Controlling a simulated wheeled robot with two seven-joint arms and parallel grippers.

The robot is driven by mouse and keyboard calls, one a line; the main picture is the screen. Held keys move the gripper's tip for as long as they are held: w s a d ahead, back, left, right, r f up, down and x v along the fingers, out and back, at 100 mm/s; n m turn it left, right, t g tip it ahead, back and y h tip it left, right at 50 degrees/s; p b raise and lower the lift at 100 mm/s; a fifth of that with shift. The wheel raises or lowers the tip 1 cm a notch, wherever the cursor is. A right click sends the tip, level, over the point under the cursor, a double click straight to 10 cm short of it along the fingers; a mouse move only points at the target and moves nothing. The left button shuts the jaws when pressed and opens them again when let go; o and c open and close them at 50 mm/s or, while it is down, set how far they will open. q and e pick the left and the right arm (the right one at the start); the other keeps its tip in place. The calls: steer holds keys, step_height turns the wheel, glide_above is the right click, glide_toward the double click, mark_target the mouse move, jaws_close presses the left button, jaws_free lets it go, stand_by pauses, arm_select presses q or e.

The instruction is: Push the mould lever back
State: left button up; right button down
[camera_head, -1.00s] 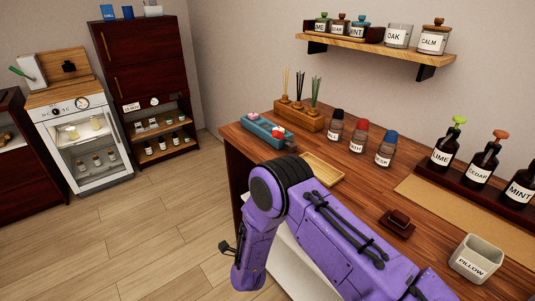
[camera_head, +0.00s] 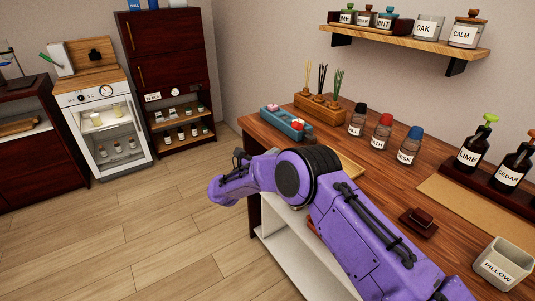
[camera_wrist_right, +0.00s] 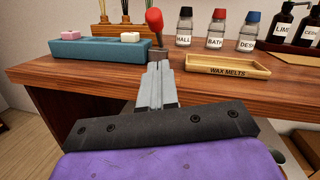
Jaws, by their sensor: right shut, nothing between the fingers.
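The mould is a teal-blue block (camera_head: 285,123) at the table's far left edge, with a pink cube and a white cube on it. It also shows at the left in the right wrist view (camera_wrist_right: 95,51). Its lever has a red knob (camera_wrist_right: 154,20) and stands roughly upright at the block's right end. My right gripper (camera_wrist_right: 157,68) is shut and empty. Its fingertips point toward the lever's base from the table's front side; I cannot tell whether they touch. In the head view my arm hides most of the hand. My left gripper is out of view.
A wooden wax melts tray (camera_wrist_right: 227,67) lies right of the lever. Several bottles with coloured caps (camera_head: 382,133) stand behind it. A wooden block with reed sticks (camera_head: 320,107) stands behind the mould. The table's front edge (camera_wrist_right: 75,76) runs close to my gripper.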

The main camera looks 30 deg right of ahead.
steer(key=d+r+p, duration=0.1)
steer(key=d, duration=0.1)
steer(key=w+d+r+p, duration=0.1)
steer(key=d, duration=0.1)
steer(key=w+d+r+p, duration=0.1)
steer(key=d, duration=0.1)
steer(key=shift+w+d+r, duration=0.2)
steer(key=shift+d+r, duration=0.15)
steer(key=shift+r, duration=0.05)
steer(key=shift+d, duration=0.1)
steer(key=shift+w, duration=0.1)
steer(key=shift+r, duration=0.1)
steer(key=shift+d+r+y, duration=0.15)
steer(key=shift+r+y, duration=0.2)
steer(key=shift+y, duration=0.05)
